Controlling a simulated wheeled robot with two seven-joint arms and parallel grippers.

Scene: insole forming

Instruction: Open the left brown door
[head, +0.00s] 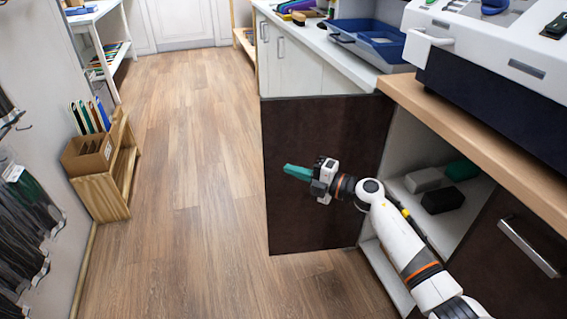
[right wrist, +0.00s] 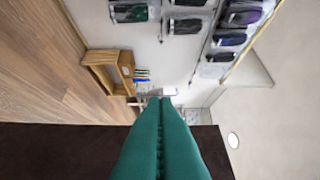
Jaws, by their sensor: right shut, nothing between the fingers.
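The left brown door (head: 325,135) stands swung wide open in the head view, its dark panel facing me. The white cabinet compartment (head: 405,215) beside it is exposed. My right gripper (head: 289,170) has green fingers pressed together with nothing between them. It is in front of the door panel and points left; I cannot tell whether it touches the door. In the right wrist view the shut green fingers (right wrist: 163,120) reach forward, with the dark door (right wrist: 60,150) below and behind them. My left gripper is not in view.
The right brown door (head: 495,270) with a metal handle (head: 530,246) is closed. A grey box (head: 423,180) and a black box (head: 442,200) sit on the compartment shelf. A white machine (head: 500,70) stands on the wooden counter. Floor (head: 190,200) left of the door is clear.

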